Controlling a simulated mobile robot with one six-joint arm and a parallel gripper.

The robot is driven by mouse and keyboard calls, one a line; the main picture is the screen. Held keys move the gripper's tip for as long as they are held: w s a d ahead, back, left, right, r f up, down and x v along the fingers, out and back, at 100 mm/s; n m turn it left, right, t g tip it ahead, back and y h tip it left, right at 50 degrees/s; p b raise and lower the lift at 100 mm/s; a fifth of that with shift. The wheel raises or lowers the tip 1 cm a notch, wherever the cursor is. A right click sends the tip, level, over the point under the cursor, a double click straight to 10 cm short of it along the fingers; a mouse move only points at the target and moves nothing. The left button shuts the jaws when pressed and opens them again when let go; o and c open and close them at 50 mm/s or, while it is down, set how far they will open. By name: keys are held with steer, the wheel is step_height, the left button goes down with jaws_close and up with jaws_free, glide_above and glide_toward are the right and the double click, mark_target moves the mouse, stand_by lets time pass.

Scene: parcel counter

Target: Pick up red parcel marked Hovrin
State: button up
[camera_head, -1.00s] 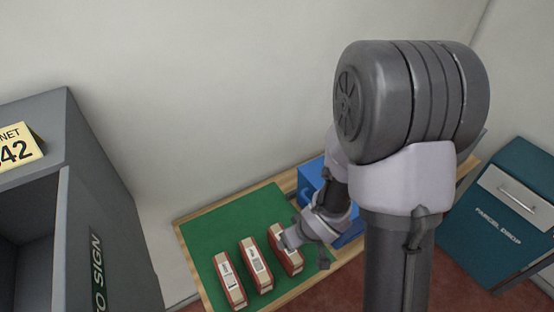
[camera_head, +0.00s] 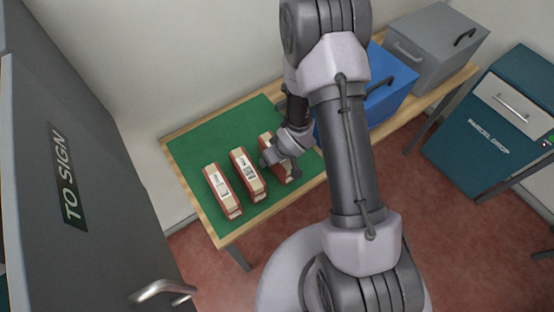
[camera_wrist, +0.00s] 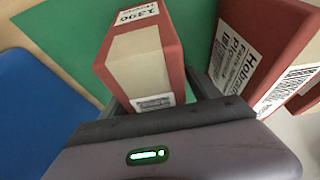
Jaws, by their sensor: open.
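Three red-and-tan parcels stand in a row on the green mat (camera_head: 190,150): a left one (camera_head: 223,192), a middle one (camera_head: 247,175) and a right one (camera_head: 266,145). My gripper (camera_head: 283,165) is at the right parcel and partly hides it. I cannot tell if the fingers touch the parcel.
A blue box (camera_head: 385,85) and a grey box (camera_head: 432,45) stand on the wooden table to the right. The blue shape (camera_wrist: 40,105) shows at left in the wrist view. A teal parcel drop cabinet (camera_head: 500,120) is far right; a grey TO SIGN cabinet (camera_head: 90,190) is left.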

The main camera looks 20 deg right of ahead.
steer(key=shift+r, duration=0.1)
steer(key=shift+c, duration=0.2)
steer(key=c, duration=1.5)
jaws_close()
steer(key=shift+r, duration=0.1)
